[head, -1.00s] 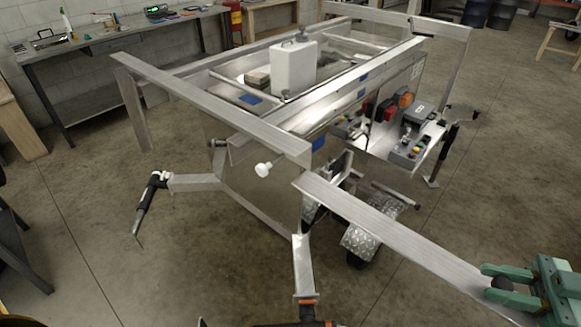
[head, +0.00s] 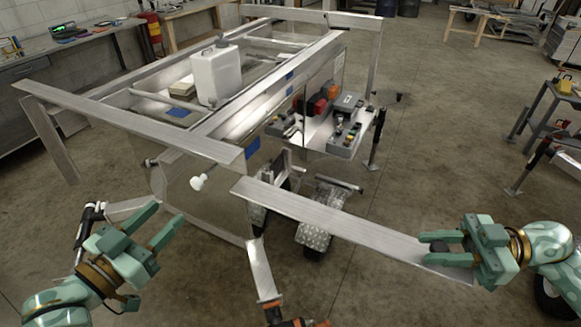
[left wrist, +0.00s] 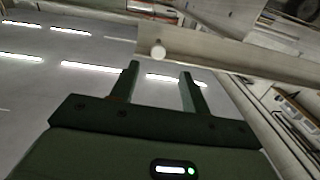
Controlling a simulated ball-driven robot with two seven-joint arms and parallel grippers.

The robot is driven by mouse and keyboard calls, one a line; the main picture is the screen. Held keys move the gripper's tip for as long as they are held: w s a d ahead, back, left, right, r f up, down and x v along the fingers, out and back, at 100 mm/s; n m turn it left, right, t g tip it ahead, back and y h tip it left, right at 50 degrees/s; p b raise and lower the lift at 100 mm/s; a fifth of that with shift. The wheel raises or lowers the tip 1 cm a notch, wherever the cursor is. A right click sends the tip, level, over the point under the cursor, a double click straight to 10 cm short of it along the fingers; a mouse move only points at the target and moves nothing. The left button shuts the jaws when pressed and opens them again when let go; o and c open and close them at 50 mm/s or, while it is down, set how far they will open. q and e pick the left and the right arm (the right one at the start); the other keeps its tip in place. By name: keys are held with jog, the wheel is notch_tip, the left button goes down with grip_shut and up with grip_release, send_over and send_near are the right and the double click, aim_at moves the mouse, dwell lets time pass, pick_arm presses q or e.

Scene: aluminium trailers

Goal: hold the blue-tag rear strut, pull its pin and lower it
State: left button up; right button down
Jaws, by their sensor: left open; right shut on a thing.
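The aluminium trailer (head: 300,70) has a blue tag (head: 252,147) at its near corner. Below the tag, a long flat aluminium bar (head: 320,216) slants toward the lower right. A white round knob (head: 198,182) sticks out from the trailer's near end. My left gripper (head: 165,214) is open and empty, below and left of the white knob, apart from it. In the left wrist view its fingers (left wrist: 160,70) are apart, with the white knob (left wrist: 158,52) on a beam beyond them.
A white canister (head: 216,76) stands on the trailer. A control box (head: 345,138) sits on its right side. A lower leg (head: 262,268) with an orange end reaches toward the front edge. A workbench stands at the back left.

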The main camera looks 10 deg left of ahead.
aim_at(195, 186)
pick_arm(q)
jog(key=x, duration=1.2)
jog(key=shift+d+r, duration=0.15)
jog(key=shift+d, duration=0.05)
jog(key=shift+s, duration=0.1)
jog(key=shift+c, duration=0.4)
